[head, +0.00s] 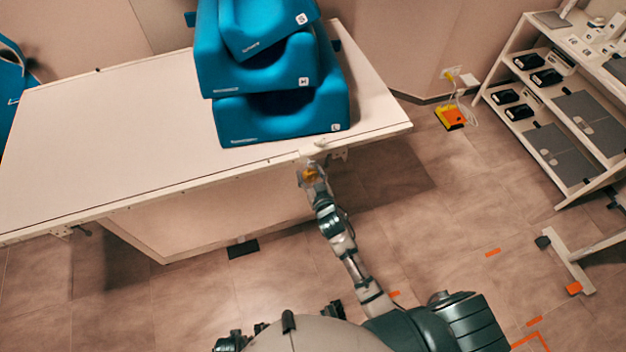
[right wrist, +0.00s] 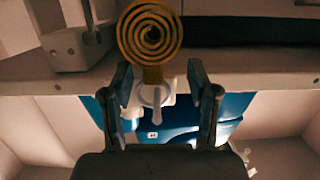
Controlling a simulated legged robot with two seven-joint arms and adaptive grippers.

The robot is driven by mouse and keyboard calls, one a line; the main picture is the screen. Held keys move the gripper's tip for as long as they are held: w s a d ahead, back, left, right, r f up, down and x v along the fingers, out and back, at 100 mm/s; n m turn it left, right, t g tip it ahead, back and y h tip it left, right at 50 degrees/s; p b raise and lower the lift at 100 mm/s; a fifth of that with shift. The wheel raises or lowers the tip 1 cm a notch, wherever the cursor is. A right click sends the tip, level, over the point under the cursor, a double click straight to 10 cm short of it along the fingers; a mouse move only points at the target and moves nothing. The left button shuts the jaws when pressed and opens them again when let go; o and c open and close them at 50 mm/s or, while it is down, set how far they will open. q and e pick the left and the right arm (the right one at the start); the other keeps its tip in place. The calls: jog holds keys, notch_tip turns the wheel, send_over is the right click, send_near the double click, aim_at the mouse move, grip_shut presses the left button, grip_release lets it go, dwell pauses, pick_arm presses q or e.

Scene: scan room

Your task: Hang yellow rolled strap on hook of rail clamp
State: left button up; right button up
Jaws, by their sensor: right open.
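The yellow rolled strap (right wrist: 150,33) shows as a flat spiral in the right wrist view. Its short straight end meets a pale hook-shaped part (right wrist: 154,97) at the table's edge, and it appears to hang there. In the head view the strap (head: 311,175) is a small orange-yellow spot just below the table edge. The pale clamp part (head: 320,143) is just above it. My right gripper (right wrist: 157,66) is open, one finger on each side of the strap's straight end, with visible gaps. The exact contact at the hook is partly hidden. My left gripper is not in view.
Blue cushions (head: 280,118) are stacked on the table (head: 120,130) near its right end. Another pale bracket (right wrist: 62,48) sits on the rail beside the strap. A shelf rack (head: 545,140) stands at right. The floor right of the table is mostly clear.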

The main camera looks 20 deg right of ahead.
jog(key=s+r, duration=0.2)
jog(key=s, duration=0.9)
jog(key=s+d+f+n+g, duration=0.1)
jog(key=s+f+g, duration=0.35)
jog(key=f, duration=0.75)
jog(key=s+d+f+g, duration=0.1)
jog(key=s+f+g, duration=0.35)
jog(key=f, duration=0.85)
jog(key=s+d+f+g, duration=0.2)
jog(key=s+f, duration=0.5)
jog(key=s, duration=0.2)
jog(key=s+d+f+g, duration=0.1)
jog(key=s+f+g, duration=0.2)
jog(key=s+f, duration=0.4)
jog(key=s, duration=0.3)
jog(key=shift+s+d+n+p, duration=0.25)
jog(key=shift+d+n+p, duration=0.05)
jog(key=shift+d+n, duration=0.1)
